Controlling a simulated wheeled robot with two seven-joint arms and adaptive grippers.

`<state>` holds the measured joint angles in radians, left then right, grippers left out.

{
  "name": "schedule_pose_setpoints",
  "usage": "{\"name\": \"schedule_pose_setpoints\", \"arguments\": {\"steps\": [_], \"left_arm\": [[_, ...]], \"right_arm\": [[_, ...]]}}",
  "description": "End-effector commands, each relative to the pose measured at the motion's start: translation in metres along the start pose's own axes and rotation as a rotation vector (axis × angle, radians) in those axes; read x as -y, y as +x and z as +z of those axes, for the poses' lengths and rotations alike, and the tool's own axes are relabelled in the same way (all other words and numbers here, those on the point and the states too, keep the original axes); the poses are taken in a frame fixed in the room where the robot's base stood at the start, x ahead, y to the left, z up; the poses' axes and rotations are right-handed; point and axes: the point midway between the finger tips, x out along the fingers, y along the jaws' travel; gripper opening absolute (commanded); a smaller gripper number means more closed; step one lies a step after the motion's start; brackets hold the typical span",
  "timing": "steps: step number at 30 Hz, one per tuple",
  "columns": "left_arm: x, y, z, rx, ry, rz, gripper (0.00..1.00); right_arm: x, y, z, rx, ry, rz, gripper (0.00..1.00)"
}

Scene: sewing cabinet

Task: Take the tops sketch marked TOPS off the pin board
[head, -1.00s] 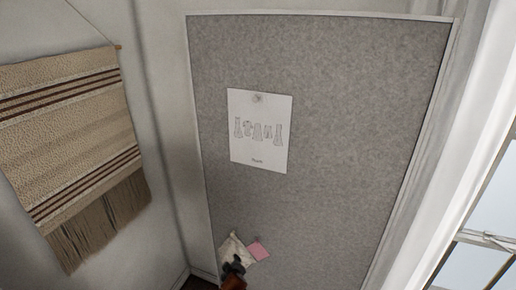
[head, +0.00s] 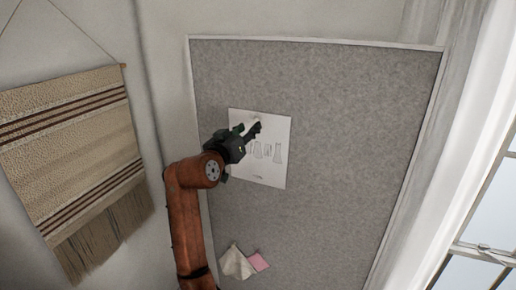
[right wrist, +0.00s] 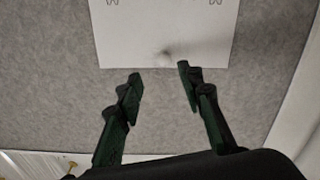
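A white paper sheet (head: 262,171) with line drawings of garments hangs on the grey pin board (head: 350,130). Its small bottom label is too small to read. A pale round pin shows near the sheet's edge in the right wrist view (right wrist: 165,56). My right gripper (head: 248,129) is in front of the sheet's upper left part and hides some of the drawings. In the right wrist view its two fingers (right wrist: 159,72) are spread apart, one to each side of the pin, with nothing between them. Contact with the paper cannot be told. My left gripper is not in view.
A cream fabric scrap (head: 236,263) and a pink swatch (head: 258,262) are on the lower board. A striped woven hanging (head: 75,150) is on the left wall. A window (head: 485,240) stands at the right. The board right of the sheet is bare.

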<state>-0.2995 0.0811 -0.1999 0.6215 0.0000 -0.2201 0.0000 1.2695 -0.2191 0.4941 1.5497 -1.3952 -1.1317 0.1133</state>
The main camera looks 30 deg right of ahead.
Motion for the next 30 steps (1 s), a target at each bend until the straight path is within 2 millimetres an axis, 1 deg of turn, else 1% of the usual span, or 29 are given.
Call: {"name": "schedule_pose_setpoints", "arguments": {"steps": [1,8,12,15,18,24,30], "left_arm": [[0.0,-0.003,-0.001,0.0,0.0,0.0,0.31],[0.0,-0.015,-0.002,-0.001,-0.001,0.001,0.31],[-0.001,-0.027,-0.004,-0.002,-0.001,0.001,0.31],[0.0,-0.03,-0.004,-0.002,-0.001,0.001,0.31],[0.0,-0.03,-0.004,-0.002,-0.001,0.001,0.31],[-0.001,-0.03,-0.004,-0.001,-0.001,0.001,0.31],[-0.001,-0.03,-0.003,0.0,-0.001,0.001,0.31]], "right_arm": [[-0.001,0.007,-0.001,0.002,-0.002,0.002,0.35],[0.002,0.032,-0.003,0.0,-0.004,0.0,0.35],[0.006,0.053,-0.004,0.0,-0.004,0.0,0.35],[0.006,0.064,-0.003,-0.001,-0.003,-0.001,0.35],[0.007,0.069,-0.002,-0.001,-0.002,-0.003,0.35],[0.008,0.07,-0.001,-0.002,-0.002,-0.003,0.35],[0.007,0.07,-0.001,-0.002,-0.003,-0.003,0.21]]}}
